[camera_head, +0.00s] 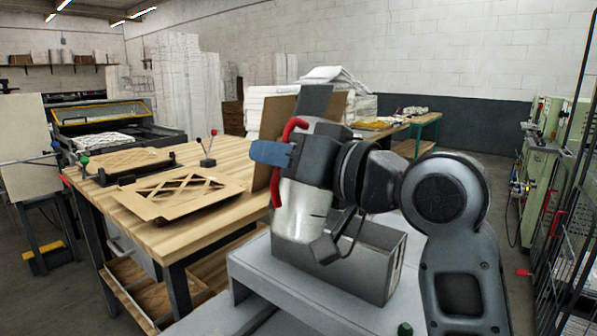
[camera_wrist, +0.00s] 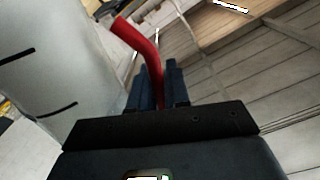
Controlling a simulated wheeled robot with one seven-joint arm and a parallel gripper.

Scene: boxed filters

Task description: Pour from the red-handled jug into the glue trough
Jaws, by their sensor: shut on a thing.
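The jug (camera_head: 300,211) has a pale, whitish body with dark marks and a red handle (camera_head: 275,185). My gripper (camera_head: 271,153) is shut on the handle, its blue fingers around the upper part. In the wrist view, the blue fingers (camera_wrist: 158,88) close on the red handle (camera_wrist: 142,50), with the jug's pale wall (camera_wrist: 62,62) on the left. The jug looks near upright with a slight lean.
A grey surface (camera_head: 255,268) lies under the container. A wooden workbench (camera_head: 115,205) on the left holds cardboard lattice pieces (camera_head: 180,193) and a small lever stand (camera_head: 208,160). A brown cardboard panel (camera_head: 266,170) stands close behind my gripper. Green machines (camera_head: 550,150) line the right.

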